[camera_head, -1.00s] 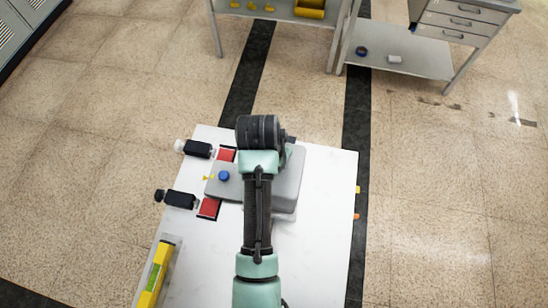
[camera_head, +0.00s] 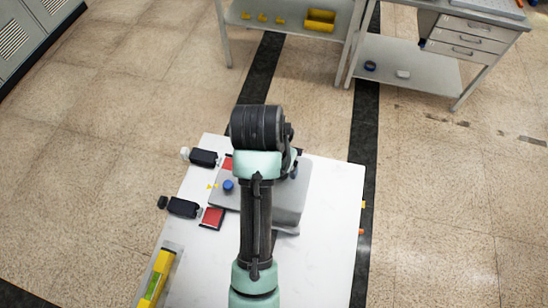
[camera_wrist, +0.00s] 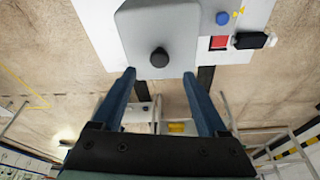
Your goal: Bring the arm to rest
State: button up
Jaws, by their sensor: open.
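My gripper (camera_wrist: 158,72) is open and empty in the wrist view, its two blue fingers spread wide apart. Beyond the fingertips is a grey block (camera_wrist: 185,50) with a black knob (camera_wrist: 159,57) on it. In the head view my arm reaches over the white table and hides part of the grey block (camera_head: 289,205); the fingers cannot be made out there. A blue knob (camera_head: 228,186) shows at the block's left side, and it also shows in the wrist view (camera_wrist: 222,18).
Black toggle-like pieces (camera_head: 184,208) and red pads (camera_head: 212,218) sit at the left edge of the white table (camera_head: 330,230). A yellow bar (camera_head: 155,278) lies at its front left.

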jog(key=p+v, duration=0.2)
jog(key=v, duration=0.4)
